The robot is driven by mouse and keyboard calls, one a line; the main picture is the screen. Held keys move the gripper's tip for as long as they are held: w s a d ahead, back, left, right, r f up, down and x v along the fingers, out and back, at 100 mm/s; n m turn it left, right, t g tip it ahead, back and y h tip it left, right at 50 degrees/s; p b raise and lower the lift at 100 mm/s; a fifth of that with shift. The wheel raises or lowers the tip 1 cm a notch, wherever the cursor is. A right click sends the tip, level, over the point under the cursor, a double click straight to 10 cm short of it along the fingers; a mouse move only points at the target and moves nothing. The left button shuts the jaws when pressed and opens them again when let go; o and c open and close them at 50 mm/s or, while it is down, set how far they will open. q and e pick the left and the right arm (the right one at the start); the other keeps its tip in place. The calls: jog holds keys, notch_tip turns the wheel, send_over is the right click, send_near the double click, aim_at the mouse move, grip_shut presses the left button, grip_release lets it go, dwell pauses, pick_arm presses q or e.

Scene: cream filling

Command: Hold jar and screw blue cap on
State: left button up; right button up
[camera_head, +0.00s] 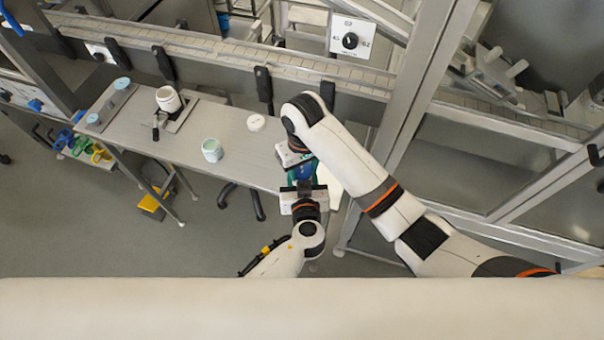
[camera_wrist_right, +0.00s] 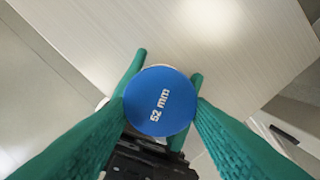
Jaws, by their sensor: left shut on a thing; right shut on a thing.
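The blue cap (camera_wrist_right: 160,101), printed "52 mm", sits between the green fingers of my right gripper (camera_wrist_right: 160,110), which is shut on it. In the head view a bit of the blue cap (camera_head: 305,172) shows between my two grippers. The jar is almost wholly hidden under the cap; only a pale edge shows behind the cap in the right wrist view. My left gripper (camera_head: 303,184) is shut from the front, its green fingers on either side of the jar below the cap. I cannot tell whether the cap is seated on the jar.
The long grey table (camera_head: 235,150) runs to the left of my grippers. On it stand an open pale-green jar (camera_head: 212,150), a white round lid (camera_head: 256,122), and a white jar (camera_head: 168,99) in a clamp fixture. A metal frame post (camera_head: 415,110) rises at the right.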

jog(key=c, duration=0.7)
jog(key=shift+o, duration=0.2)
jog(key=m, duration=0.2)
jog(key=shift+s+a+m, duration=0.1)
jog(key=shift+a+m, duration=0.1)
jog(key=shift+m, duration=0.1)
jog(key=m, duration=0.3)
